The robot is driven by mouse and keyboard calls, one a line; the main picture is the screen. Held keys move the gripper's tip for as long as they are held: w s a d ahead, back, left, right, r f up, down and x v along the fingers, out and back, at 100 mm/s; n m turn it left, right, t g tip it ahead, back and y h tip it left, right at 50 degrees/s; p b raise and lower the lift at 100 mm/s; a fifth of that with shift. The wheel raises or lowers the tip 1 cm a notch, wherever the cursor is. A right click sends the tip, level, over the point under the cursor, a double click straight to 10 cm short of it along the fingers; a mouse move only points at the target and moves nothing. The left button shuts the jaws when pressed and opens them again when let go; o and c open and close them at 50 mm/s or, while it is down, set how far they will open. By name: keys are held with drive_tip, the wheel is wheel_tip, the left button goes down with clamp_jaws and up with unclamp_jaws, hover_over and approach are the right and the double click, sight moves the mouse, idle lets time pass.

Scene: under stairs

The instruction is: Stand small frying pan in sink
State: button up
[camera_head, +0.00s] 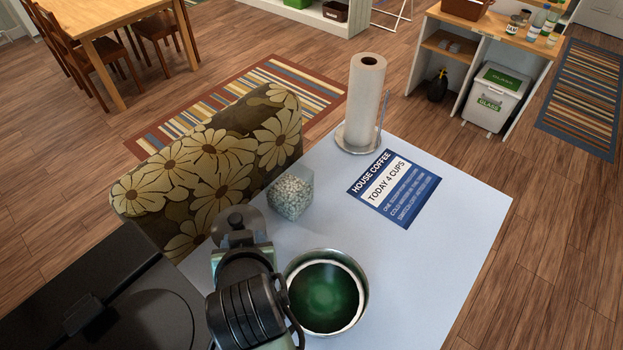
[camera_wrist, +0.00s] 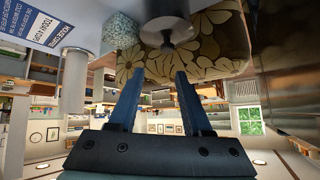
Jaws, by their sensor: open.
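My gripper (camera_wrist: 159,71) is open, with its two blue fingers apart and nothing visible between them. In the head view my gripper (camera_head: 242,252) is over the near left part of the white table, partly hidden by my wrist. A dark round thing with a short stem (camera_wrist: 167,28) is beyond the fingertips in the wrist view. It also shows as a dark round shape (camera_head: 237,220) just past my gripper in the head view. It may be the small frying pan seen along its handle, but I cannot tell for sure. I see no sink in either view.
The white table (camera_head: 440,270) holds a green bowl (camera_head: 326,296) right of my gripper, a speckled cube (camera_head: 291,195), a paper towel roll (camera_head: 366,102) and a blue coffee sign (camera_head: 396,188). A flowered sofa (camera_head: 215,165) stands close behind the table. Wooden floor lies beyond.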

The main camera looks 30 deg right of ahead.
drive_tip(key=s+f+m+g, duration=0.1)
drive_tip(key=s+f+g, duration=0.4)
drive_tip(key=s+f, duration=0.55)
drive_tip(key=p, duration=0.1)
hover_over(283, 301)
drive_tip(key=s+a, duration=0.1)
drive_tip(key=s, duration=0.1)
drive_tip(key=f, duration=0.5)
drive_tip(key=shift+s+f, duration=0.2)
drive_tip(key=shift+f, duration=0.15)
drive_tip(key=shift+p+x, duration=0.85)
drive_tip(key=shift+x, duration=2.4)
drive_tip(key=shift+w, duration=0.2)
clamp_jaws()
drive_tip(key=shift+r, duration=0.1)
